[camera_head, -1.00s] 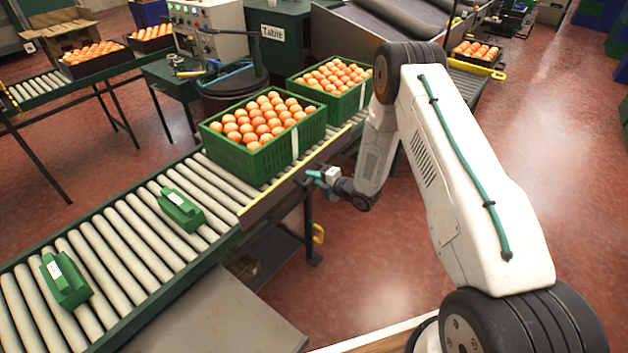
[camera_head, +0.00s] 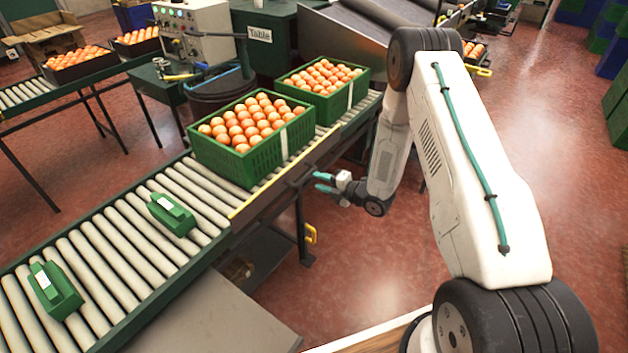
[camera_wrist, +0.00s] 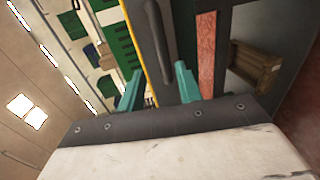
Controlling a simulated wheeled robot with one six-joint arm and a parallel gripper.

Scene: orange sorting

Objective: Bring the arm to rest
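My white arm reaches over the right side of the head view. My gripper (camera_head: 322,183) hangs just off the near side of the roller conveyor (camera_head: 118,240), close to its yellow-edged rail. In the wrist view the two teal fingers of my gripper (camera_wrist: 158,88) stand apart with nothing between them. A green crate full of oranges (camera_head: 240,162) stands on the rollers, left of my gripper. A second green crate of oranges (camera_head: 338,104) stands behind it.
Two green devices, one nearer (camera_head: 58,290) and one farther (camera_head: 172,213), sit on the rollers. A wooden crate (camera_wrist: 253,66) shows in the wrist view.

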